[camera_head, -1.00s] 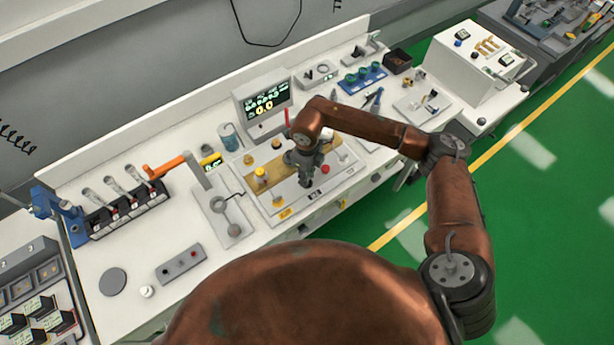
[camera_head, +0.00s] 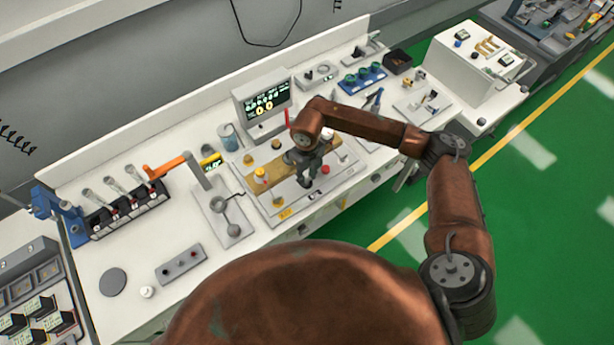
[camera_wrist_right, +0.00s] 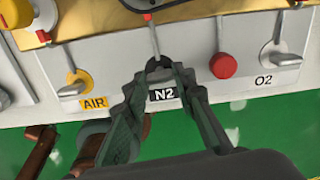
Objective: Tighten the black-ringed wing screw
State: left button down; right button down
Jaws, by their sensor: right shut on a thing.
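My right gripper (camera_wrist_right: 160,68) is shut at the N2 position of the panel (camera_wrist_right: 120,62), on the black-ringed wing screw (camera_wrist_right: 158,63). Only a small dark part of that screw shows between the fingertips; its wings are hidden. The N2 label (camera_wrist_right: 163,94) shows between the fingers. A yellow-ringed wing screw (camera_wrist_right: 76,88) by the AIR label is on the left, and another wing screw (camera_wrist_right: 282,58) by the O2 label is on the right. In the head view the right gripper (camera_head: 305,183) is over the panel. My left gripper is not in view.
A red knob (camera_wrist_right: 223,65) stands close right of the gripper. A yellow knob (camera_wrist_right: 16,12) is at the upper left. A display box (camera_head: 265,102) stands behind the panel. A grey device (camera_head: 228,215) lies to its left.

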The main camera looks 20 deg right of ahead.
aim_at(307, 179)
jog(key=shift+w, duration=0.1)
jog(key=c, duration=1.6)
grip_release()
jog(key=shift+r, duration=0.1)
notch_tip(307, 179, up, 12)
